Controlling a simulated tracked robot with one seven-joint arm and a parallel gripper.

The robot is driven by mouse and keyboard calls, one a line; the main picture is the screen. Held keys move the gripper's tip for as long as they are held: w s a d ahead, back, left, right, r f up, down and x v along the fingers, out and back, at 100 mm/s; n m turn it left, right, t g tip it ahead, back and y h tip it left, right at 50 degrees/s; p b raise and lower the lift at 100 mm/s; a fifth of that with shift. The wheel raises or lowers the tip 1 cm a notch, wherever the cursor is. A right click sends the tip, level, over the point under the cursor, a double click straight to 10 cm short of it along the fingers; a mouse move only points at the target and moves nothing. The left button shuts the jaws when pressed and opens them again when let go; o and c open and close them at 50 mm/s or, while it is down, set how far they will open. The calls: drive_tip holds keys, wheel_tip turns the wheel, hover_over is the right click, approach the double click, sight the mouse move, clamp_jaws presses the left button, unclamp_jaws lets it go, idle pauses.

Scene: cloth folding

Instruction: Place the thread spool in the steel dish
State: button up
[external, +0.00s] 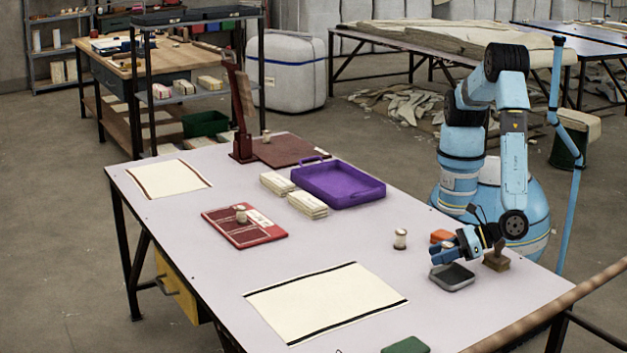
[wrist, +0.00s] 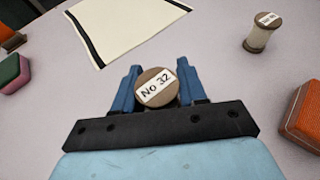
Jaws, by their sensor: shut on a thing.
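My gripper (wrist: 160,78) is shut on a thread spool (wrist: 157,87) with a wooden end and a white label reading "No 32". In the external view my gripper (external: 447,249) is low over the table, beside and slightly above the steel dish (external: 453,278). The held spool cannot be made out clearly there. The dish is a small grey open tray near the table's right side, and it looks empty. It does not show in the wrist view.
An orange block (external: 442,236) and wooden block (external: 496,262) are close by. A cream cloth (external: 325,300) lies in front; a purple tray (external: 337,186) stands behind.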

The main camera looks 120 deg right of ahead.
drive_tip(key=shift+f, duration=0.75)
drive_tip(key=shift+f, duration=0.25)
drive_tip(key=o, duration=1)
drive_tip(key=shift+o, duration=0.2)
drive_tip(key=shift+r, duration=0.1)
drive_tip(key=shift+r, duration=0.25)
drive_tip(key=v, duration=1.2)
drive_tip(key=shift+f, duration=0.1)
